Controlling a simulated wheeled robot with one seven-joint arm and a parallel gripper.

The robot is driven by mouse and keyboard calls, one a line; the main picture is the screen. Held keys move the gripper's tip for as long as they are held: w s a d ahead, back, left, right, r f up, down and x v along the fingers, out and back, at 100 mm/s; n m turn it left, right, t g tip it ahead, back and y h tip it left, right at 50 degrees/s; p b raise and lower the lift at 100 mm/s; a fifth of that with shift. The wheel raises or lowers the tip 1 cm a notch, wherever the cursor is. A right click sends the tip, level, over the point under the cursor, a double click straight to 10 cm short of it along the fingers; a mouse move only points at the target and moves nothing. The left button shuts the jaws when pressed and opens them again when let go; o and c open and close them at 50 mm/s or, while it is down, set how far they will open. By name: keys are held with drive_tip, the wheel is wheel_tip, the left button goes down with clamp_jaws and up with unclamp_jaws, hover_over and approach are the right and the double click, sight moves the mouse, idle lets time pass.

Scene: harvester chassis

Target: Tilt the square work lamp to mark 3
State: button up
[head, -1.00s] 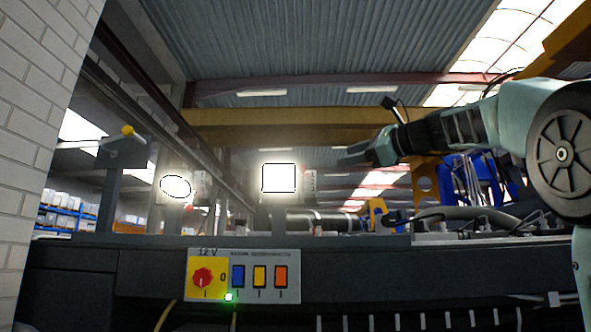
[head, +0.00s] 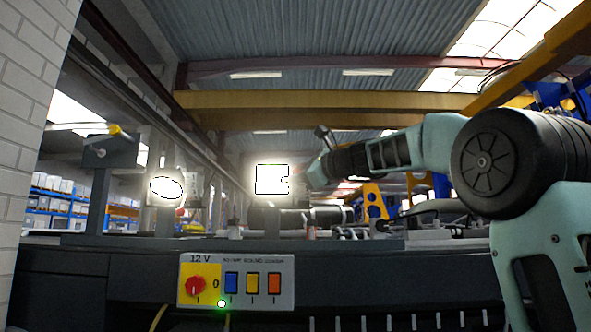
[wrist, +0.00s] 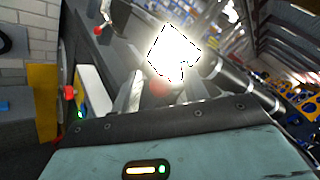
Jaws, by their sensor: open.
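The square work lamp (head: 271,179) is lit and glares white above the dark chassis rail, left of centre in the head view. It also shows in the wrist view (wrist: 172,48), straight ahead of my gripper. My gripper (head: 298,178) is open at the lamp's right side, and its tip overlaps the lamp's right edge in the head view. In the wrist view the fingers (wrist: 162,88) reach toward the lamp, with a blurred reddish spot between them. I cannot tell whether they touch the lamp. The marked plate is hidden behind my gripper, so the tilt mark is unreadable.
A round lit lamp (head: 166,188) stands to the left. A grey post with a yellow knob (head: 113,131) is further left. The 12 V switch panel (head: 236,281) with a red rotary knob is on the chassis front. A white brick wall (head: 28,130) closes off the left side.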

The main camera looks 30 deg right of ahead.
clamp_jaws()
drive_tip(key=shift+f, duration=0.1)
drive_tip(key=shift+f+b, duration=0.1)
drive_tip(key=shift+b, duration=0.2)
